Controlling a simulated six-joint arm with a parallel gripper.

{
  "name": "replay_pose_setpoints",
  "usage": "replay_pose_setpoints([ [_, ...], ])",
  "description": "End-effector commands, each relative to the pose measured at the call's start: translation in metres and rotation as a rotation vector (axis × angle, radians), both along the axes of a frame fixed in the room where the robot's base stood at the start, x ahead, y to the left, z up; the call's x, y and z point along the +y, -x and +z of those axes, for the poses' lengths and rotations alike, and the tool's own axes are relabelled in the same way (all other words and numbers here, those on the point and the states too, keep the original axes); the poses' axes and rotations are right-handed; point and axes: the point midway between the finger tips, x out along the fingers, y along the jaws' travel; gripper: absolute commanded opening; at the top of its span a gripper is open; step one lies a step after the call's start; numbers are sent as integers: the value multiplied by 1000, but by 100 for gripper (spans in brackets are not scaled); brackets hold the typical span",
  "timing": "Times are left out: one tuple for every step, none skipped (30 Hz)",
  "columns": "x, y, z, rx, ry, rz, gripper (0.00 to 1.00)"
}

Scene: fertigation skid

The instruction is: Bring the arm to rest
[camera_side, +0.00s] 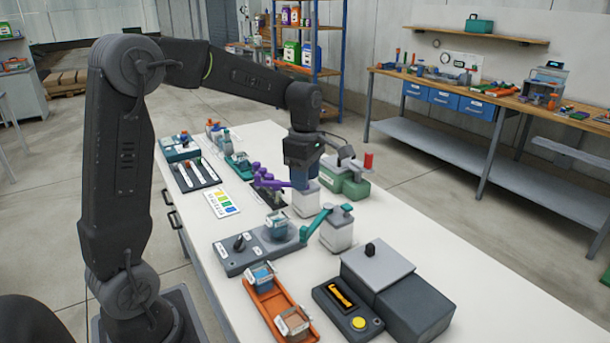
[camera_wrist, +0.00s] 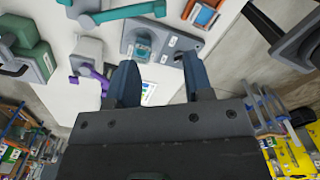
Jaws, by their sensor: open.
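My gripper (camera_side: 301,176) hangs from my bent arm over the middle of the bench, above or just behind a white block with a purple lever. In the wrist view its two dark blue fingers (camera_wrist: 159,80) stand apart with nothing between them. The white block with the purple lever (camera_side: 305,203) also shows in the wrist view (camera_wrist: 88,50), left of the fingers. A white block with a green lever (camera_side: 338,236) stands to its front right. Whether the fingertips touch anything cannot be told from the side view.
A grey plate with a knob and small jar (camera_side: 240,262), an orange tray (camera_side: 261,304), a dark box (camera_side: 405,305) and a green device (camera_side: 346,184) stand on the white bench (camera_side: 212,275). Its far left end holds several more devices. A wooden workbench (camera_side: 470,95) stands behind.

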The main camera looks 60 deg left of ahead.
Motion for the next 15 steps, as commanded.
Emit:
replay_pose_setpoints([
  [0, 0, 0, 0, 0, 0, 47],
  [0, 0, 0, 0, 0, 0, 47],
  [0, 0, 0, 0, 0, 0, 47],
  [0, 0, 0, -1, -1, -2, 47],
  [-1, 1, 1, -3, -1, -10, 47],
  [-3, 2, 3, -8, -2, -30, 47],
  [-6, 4, 5, -14, -5, -55, 47],
  [-9, 7, 8, -23, -9, -90, 47],
  [-16, 12, 13, -37, -15, -154, 47],
  [-21, 17, 17, -50, -22, -214, 47],
  [-28, 23, 22, -66, -31, -285, 47],
  [-37, 32, 28, -88, -46, -390, 47],
  [-45, 39, 33, -106, -59, -477, 47],
  [-52, 47, 37, -125, -73, -567, 47],
  [-62, 59, 42, -146, -94, -690, 47],
])
